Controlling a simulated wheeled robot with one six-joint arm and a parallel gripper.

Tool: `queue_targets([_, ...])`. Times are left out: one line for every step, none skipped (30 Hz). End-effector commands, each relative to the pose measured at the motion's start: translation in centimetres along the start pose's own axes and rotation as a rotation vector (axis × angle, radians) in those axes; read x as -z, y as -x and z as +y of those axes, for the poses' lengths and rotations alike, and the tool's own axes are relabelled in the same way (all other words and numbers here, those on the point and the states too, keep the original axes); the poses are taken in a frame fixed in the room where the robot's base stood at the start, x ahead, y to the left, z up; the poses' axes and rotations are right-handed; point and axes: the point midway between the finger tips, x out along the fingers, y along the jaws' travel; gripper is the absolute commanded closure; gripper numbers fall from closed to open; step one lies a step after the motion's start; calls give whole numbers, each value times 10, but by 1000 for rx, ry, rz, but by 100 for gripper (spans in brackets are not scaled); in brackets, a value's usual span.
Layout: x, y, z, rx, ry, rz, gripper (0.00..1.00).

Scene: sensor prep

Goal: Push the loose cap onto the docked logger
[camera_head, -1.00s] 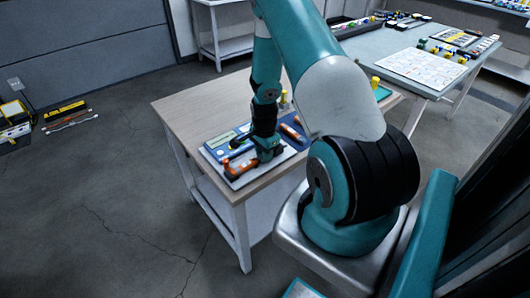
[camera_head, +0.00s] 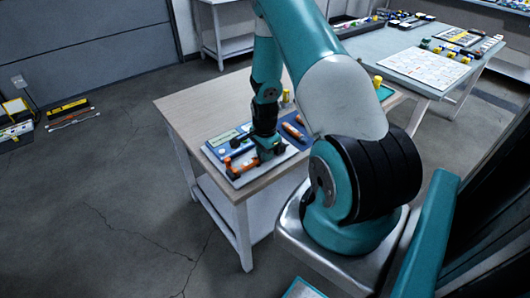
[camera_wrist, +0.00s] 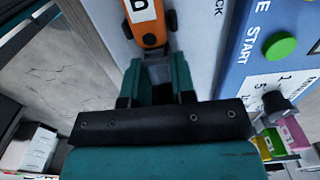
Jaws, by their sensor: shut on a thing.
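My gripper (camera_wrist: 158,78) is shut on a small grey piece (camera_wrist: 157,66), which looks like the loose cap. In the wrist view the piece lies between the teal fingertips, at the near end of an orange logger (camera_wrist: 150,35) with a white lettered label. The two look in line and very close; I cannot tell whether the cap is seated. The logger lies on a pale dock board (camera_wrist: 200,55). In the head view my gripper (camera_head: 267,151) is low over the board, beside the orange logger (camera_head: 246,165); the cap is hidden there.
A blue panel (camera_wrist: 240,75) with a green START button (camera_wrist: 280,45) and a black knob (camera_wrist: 275,101) stands right of the dock. Coloured blocks (camera_wrist: 275,142) lie beyond. Another orange device (camera_head: 292,131) lies on a blue mat. The wooden table's (camera_head: 190,105) left side is clear.

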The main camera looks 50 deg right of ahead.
Motion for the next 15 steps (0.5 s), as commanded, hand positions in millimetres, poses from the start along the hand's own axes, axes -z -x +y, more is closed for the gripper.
queue_targets([-1,0,0,0,0,0,92])
queue_targets([-1,0,0,0,1,0,92])
queue_targets([-1,0,0,0,1,0,92])
queue_targets([-1,0,0,0,1,0,92])
queue_targets([-2,0,0,0,1,0,92])
queue_targets([-2,0,0,0,1,0,92])
queue_targets([-2,0,0,0,1,0,92])
queue_targets([-2,0,0,0,1,0,92])
queue_targets([-3,0,0,0,1,0,92])
queue_targets([-3,0,0,0,1,0,92])
queue_targets([-3,0,0,0,1,0,92])
queue_targets([-4,0,0,0,1,0,92])
queue_targets([-4,0,0,0,1,0,92])
queue_targets([-4,0,0,0,0,0,92])
queue_targets([-4,0,0,0,0,0,92])
